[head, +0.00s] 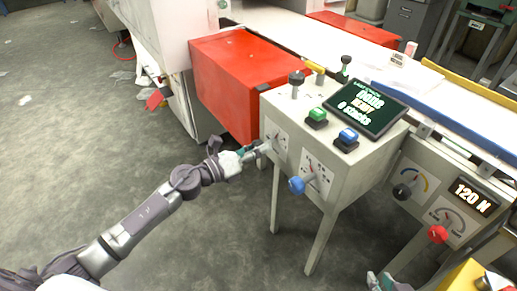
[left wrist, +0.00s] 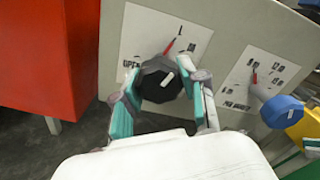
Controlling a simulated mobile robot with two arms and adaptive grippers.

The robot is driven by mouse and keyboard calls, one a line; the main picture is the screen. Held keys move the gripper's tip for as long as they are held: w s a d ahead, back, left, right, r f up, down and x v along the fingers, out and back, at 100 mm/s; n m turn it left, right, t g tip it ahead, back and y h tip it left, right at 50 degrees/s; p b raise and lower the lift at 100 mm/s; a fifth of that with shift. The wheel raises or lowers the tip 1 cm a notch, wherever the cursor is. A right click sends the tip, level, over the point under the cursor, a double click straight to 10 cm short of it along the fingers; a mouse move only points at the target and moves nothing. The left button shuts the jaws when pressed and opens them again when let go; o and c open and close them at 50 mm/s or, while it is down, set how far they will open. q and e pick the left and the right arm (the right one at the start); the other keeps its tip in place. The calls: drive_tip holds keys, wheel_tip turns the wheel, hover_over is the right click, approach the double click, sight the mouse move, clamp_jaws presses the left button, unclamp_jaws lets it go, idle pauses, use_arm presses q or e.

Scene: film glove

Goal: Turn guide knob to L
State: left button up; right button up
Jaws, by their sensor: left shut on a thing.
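A black faceted knob (left wrist: 158,80) with a white mark sits on the front of the grey control box, in front of a white scale plate (left wrist: 150,38) with a red pointer. The pointer leans up and to the right. My left gripper (head: 258,150) reaches the box front in the head view. In the left wrist view, its fingers (left wrist: 162,95) are closed around the black knob, one on each side. My right gripper (head: 380,281) shows only partly at the bottom edge.
A blue knob (head: 297,185) with its own scale plate is right of the held knob. Green (head: 317,116) and blue (head: 347,136) buttons and a screen (head: 370,107) are on top. A red box (head: 240,75) stands close behind left. The floor at left is mostly clear.

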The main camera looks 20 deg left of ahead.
use_arm(q)
drive_tip(key=shift+f, duration=0.1)
drive_tip(key=o, duration=1.2)
drive_tip(key=shift+c, duration=0.2)
drive_tip(key=v, duration=1.2)
